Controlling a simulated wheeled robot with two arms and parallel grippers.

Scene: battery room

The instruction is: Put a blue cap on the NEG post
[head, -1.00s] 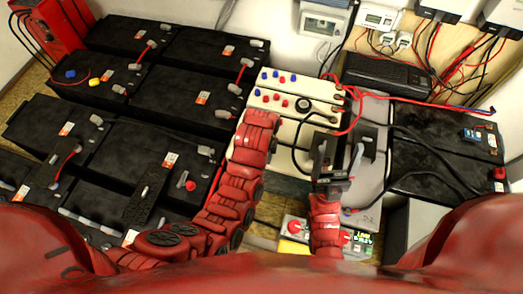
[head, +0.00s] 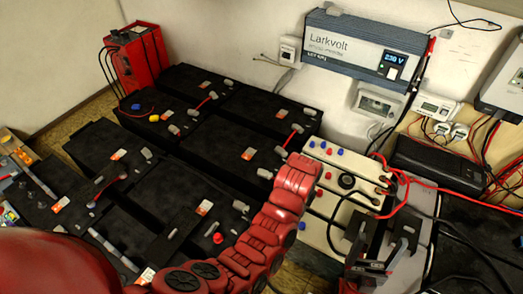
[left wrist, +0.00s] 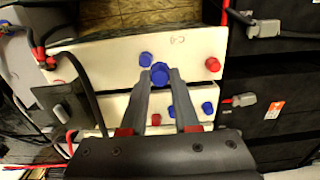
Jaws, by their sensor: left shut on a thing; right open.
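In the left wrist view my left gripper (left wrist: 160,78) is shut on a blue cap (left wrist: 160,70), above the cream caps box (left wrist: 105,75). Another blue cap (left wrist: 146,58) is just beside the held one. In the head view my left arm reaches over the cream box (head: 322,205), and its fingertips are hidden. My right gripper (head: 381,243) is open and empty, right of the box. Black batteries (head: 205,140) with grey terminals fill the left and middle. One has a red cap (head: 218,238) on a post. I cannot read a NEG label.
A red charger (head: 137,65) stands at the back left. A blue and grey Larkvolt inverter (head: 350,42) hangs on the wall. Red and black cables run around the box and my right gripper. A small black unit (head: 435,165) stands at the right.

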